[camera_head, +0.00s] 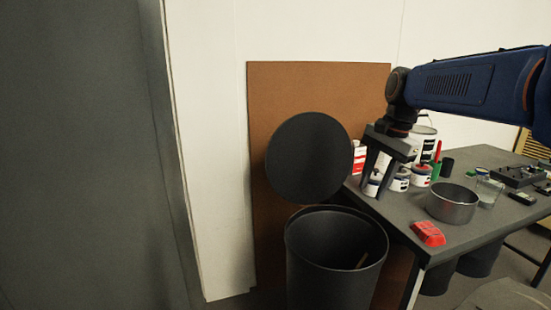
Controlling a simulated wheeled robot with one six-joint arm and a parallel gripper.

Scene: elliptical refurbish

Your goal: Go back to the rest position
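My gripper (372,190) hangs from the blue arm, pointing down over the left corner of the dark table (400,222). Its two dark fingers stand apart, with a gap between them. Small white cans (399,182) show behind and beside the fingers. I cannot tell how close the fingertips are to them. I see nothing clearly held.
A metal pot (453,203), a red object (428,234) and a glass jar (488,191) sit on the table.

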